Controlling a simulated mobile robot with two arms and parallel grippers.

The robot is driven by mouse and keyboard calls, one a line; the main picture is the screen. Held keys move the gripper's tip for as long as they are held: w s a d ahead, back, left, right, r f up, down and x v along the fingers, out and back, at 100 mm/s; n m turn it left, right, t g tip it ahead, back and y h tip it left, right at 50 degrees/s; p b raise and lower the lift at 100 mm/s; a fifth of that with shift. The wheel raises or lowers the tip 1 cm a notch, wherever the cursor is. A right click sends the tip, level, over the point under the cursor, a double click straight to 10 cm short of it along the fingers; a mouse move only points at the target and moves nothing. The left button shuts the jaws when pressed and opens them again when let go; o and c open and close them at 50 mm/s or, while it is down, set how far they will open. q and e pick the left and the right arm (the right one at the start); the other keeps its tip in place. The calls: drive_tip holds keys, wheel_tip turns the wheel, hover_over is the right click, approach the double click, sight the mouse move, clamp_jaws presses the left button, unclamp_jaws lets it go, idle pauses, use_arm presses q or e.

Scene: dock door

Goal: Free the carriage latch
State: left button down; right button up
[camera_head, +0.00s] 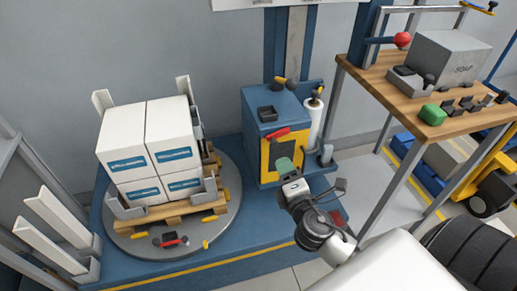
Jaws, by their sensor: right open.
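A blue carriage housing (259,104) with a yellow-framed front (266,158) stands at the foot of the mast. A red lever (280,134) lies across the front above the yellow frame. I cannot tell for certain whether this lever is the carriage latch. My right gripper (316,186) is open, just in front of and below the housing's lower right side. It appears apart from the red lever. A grey-green part (285,164) shows just beyond the gripper; whether they touch is unclear. My left gripper is not in view.
A white film roll (314,120) stands right of the housing. White cartons (126,154) on a pallet (150,212) stand on a round turntable (218,228) at left. A wooden-topped bench (390,92) carries a grey box (448,57) at right. A yellow vehicle (485,180) is beyond.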

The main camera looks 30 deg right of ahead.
sight(273, 140)
drive_tip(key=x, duration=1)
drive_tip(key=shift+w+d+p, duration=0.15)
drive_tip(key=shift+w+p, duration=0.15)
drive_tip(key=shift+p, duration=0.05)
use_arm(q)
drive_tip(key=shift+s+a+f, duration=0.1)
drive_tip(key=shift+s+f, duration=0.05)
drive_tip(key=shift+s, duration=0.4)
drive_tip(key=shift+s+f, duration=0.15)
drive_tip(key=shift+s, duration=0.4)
use_arm(e)
drive_tip(key=c, duration=0.9)
drive_tip(key=shift+r+m, duration=0.4)
drive_tip(key=shift+m, duration=0.6)
drive_tip(key=shift+r+m, duration=0.15)
drive_tip(key=shift+m, duration=0.25)
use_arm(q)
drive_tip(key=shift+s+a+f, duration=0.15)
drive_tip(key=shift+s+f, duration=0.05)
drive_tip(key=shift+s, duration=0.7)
